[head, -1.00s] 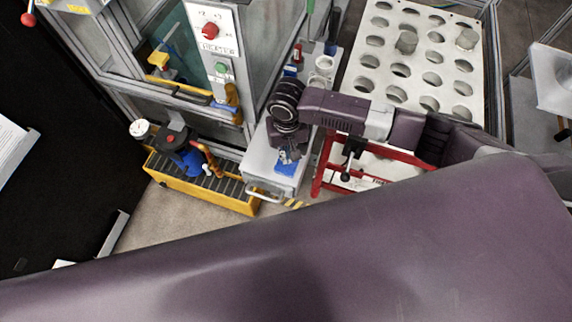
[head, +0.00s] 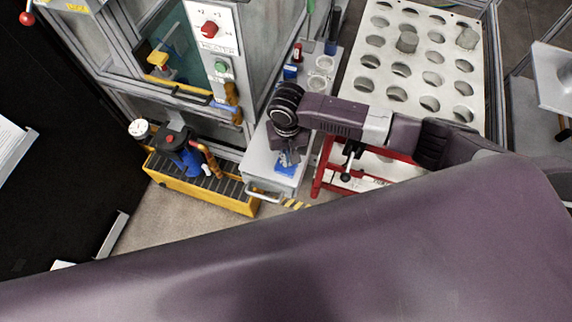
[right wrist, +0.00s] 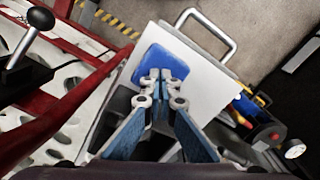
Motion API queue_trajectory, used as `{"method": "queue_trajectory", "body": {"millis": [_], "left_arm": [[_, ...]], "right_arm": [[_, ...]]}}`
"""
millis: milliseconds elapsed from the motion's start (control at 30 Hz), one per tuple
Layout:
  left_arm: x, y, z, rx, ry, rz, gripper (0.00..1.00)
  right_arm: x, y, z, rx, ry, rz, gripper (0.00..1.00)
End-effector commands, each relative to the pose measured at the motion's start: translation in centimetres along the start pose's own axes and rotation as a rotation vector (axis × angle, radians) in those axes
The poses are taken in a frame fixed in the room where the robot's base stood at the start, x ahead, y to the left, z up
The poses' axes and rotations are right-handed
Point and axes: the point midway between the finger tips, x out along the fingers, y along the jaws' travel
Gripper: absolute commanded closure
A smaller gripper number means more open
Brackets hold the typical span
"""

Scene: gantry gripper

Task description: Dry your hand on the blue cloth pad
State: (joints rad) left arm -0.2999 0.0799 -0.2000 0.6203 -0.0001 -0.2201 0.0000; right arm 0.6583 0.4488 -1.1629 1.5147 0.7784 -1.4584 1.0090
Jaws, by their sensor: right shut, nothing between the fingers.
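The blue cloth pad (head: 285,170) lies flat near the front end of a light grey bench top, partly covered by my right gripper (head: 289,160). In the right wrist view the pad (right wrist: 172,61) is a rounded blue square on the white surface. The right gripper's fingertips (right wrist: 160,74) are together, with nothing between them, and overlap the pad's near part in the picture. I cannot tell whether they touch it. My left gripper is not in view.
A yellow slatted tray (head: 208,186) with a blue and black device stands left of the bench (head: 262,162). A metal handle (head: 264,190) sticks out at the bench front. A red frame (head: 322,170) and a white perforated plate (head: 385,92) stand to the right.

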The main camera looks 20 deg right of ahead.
Motion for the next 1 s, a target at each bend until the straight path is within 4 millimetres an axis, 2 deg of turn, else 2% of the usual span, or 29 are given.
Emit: {"method": "queue_trajectory", "body": {"millis": [1000], "left_arm": [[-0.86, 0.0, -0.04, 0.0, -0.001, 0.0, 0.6]], "right_arm": [[0.2, 0.03, 0.09, 0.0, -0.002, 0.001, 1.0]]}}
